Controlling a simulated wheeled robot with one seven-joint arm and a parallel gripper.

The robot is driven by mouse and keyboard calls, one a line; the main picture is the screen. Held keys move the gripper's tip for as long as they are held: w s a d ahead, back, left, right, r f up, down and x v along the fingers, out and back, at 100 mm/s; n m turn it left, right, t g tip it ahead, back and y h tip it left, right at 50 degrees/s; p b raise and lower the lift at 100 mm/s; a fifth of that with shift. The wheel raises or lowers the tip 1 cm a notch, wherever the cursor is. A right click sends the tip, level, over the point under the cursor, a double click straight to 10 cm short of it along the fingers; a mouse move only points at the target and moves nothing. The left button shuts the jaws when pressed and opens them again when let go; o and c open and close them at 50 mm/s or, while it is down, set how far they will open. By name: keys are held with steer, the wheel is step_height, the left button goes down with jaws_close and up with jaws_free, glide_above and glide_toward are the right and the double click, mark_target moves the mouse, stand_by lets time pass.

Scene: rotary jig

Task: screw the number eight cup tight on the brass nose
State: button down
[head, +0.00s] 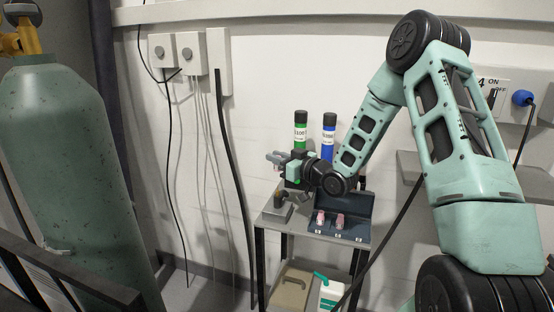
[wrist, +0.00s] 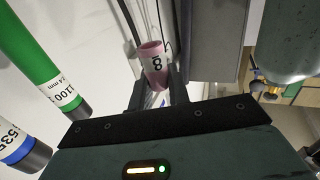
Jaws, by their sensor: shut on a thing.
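My gripper (head: 277,158) is held up above the small grey stand, left of the coloured tubes. It is shut on the pink number eight cup (wrist: 153,62); the cup sits between the fingertips in the wrist view with its printed 8 showing. In the head view the cup is too small to make out clearly. A small grey jig (head: 277,208) with a dark part on top stands on the left of the stand, below my gripper.
An open dark case (head: 340,228) holds pink cups on the stand's right. A green tube (head: 300,135) and a blue tube (head: 329,143) stand behind; the green one is close beside my gripper. A large gas cylinder (head: 70,170) stands at left.

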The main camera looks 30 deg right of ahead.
steer(key=shift+f+b, duration=2.7)
steer(key=shift+f, duration=0.3)
steer(key=shift+f+b, duration=1.45)
steer(key=shift+b, duration=0.05)
steer(key=shift+h, duration=0.3)
steer(key=m+h+b, duration=0.1)
steer(key=m+h, duration=0.1)
steer(key=m+h+b, duration=0.1)
steer(key=h+b, duration=0.1)
steer(key=h, duration=0.1)
steer(key=shift+a+f+m+t, duration=0.1)
steer(key=shift+m+t, duration=0.2)
steer(key=shift+m, duration=0.1)
steer(key=m+g+h+b, duration=0.1)
steer(key=m+h, duration=0.1)
steer(key=h, duration=0.1)
steer(key=m+h+b, duration=0.1)
steer(key=m+h, duration=0.1)
steer(key=h, duration=0.1)
steer(key=shift+g+h, duration=0.4)
steer(key=shift+m+g+h, duration=1.2)
steer(key=shift+m+h, duration=0.4)
steer(key=shift+h, duration=0.3)
